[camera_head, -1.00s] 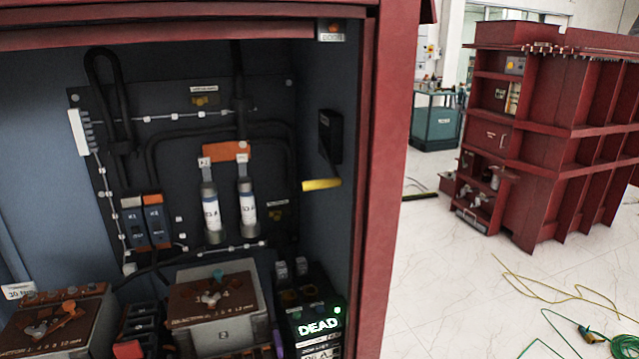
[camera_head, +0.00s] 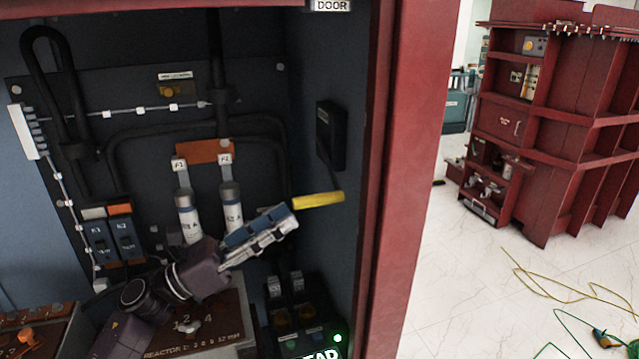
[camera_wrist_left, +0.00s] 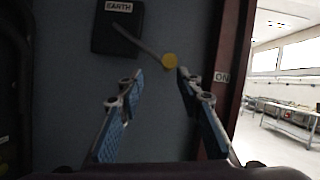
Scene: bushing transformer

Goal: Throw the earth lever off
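The earth lever has a yellow handle (camera_head: 318,200) on a thin dark arm that comes down from a black box (camera_head: 331,136) on the cabinet's right inner wall. In the left wrist view the box (camera_wrist_left: 118,27) bears the label EARTH, and the round yellow handle end (camera_wrist_left: 169,61) lies just beyond the fingertips, nearer the right finger. An ON label (camera_wrist_left: 221,77) is on the red frame at the right. My left gripper (camera_head: 292,216) is inside the cabinet, just left of the handle; in the left wrist view it (camera_wrist_left: 158,77) is open and empty. My right gripper is not in view.
Two fuses (camera_head: 232,205) stand behind my left gripper. The reactor box (camera_head: 225,325) and a unit with a lit green lamp (camera_head: 337,338) are below. The red door frame (camera_head: 400,180) bounds the right side.

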